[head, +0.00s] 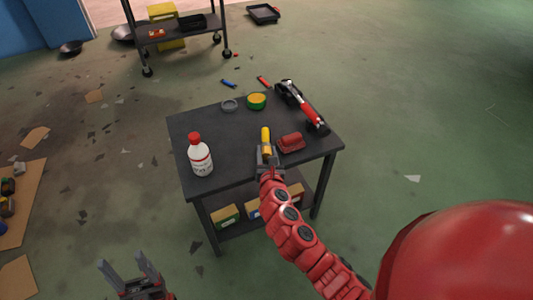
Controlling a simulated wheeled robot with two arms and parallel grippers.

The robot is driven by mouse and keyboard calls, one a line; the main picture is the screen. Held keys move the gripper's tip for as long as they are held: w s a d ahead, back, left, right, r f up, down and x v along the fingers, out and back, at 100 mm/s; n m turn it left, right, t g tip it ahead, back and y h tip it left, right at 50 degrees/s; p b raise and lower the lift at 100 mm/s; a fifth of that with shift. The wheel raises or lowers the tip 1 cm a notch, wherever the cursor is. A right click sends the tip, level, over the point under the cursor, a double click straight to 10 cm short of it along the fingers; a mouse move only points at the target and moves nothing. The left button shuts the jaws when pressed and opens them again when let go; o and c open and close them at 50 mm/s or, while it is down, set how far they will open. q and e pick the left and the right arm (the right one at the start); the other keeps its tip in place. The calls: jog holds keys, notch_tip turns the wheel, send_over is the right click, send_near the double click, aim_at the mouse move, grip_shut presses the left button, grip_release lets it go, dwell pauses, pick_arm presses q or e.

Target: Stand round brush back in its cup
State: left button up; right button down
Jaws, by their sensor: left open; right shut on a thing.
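My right gripper (266,158) is over the dark table (240,140), shut on a slim yellow thing that looks like the round brush (266,138). The far end of the brush points away from me. Its lower part is hidden by the gripper, and I cannot tell if it touches the table. I cannot tell which is the cup. My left gripper (129,272) is open and empty, low over the floor left of the table.
A white bottle with a red cap (201,160) stands at the table's left front. A red block-like thing (291,142) lies just right of my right gripper. A red and black tool (303,106) lies along the right side. The table's left middle is clear.

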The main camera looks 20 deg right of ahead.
jog(key=shift+f, duration=0.15)
jog(key=shift+c, duration=2)
grip_release()
